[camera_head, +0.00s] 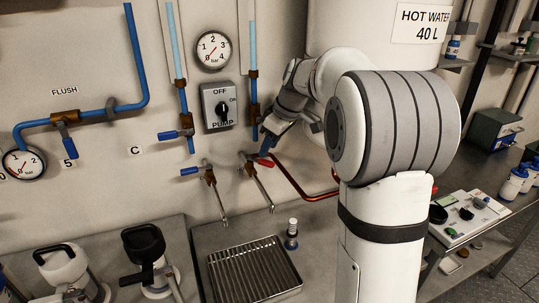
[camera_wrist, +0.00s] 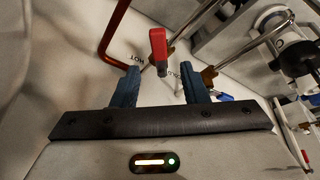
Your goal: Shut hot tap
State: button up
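The hot tap has a red lever handle (camera_head: 262,162) and a spout on the wall, fed by a copper pipe. In the wrist view its red handle (camera_wrist: 158,43) lies just ahead of my fingertips, roughly between them, with a HOT label beside it. My gripper (camera_head: 267,143) is close to the handle in the head view. In the wrist view my gripper (camera_wrist: 160,80) has its two blue fingers spread, with nothing held. Whether a finger touches the handle cannot be told. The arm hides part of the wall behind.
The cold tap's blue handle (camera_head: 190,171) is to the left. The copper pipe (camera_head: 300,189) bends close by on the right. A pump switch (camera_head: 217,107) and blue pipework are on the wall. A drip tray (camera_head: 254,272) and a small bottle (camera_head: 292,236) stand below.

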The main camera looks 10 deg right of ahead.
aim_at(270, 163)
notch_tip(270, 163, up, 6)
dwell(0.4)
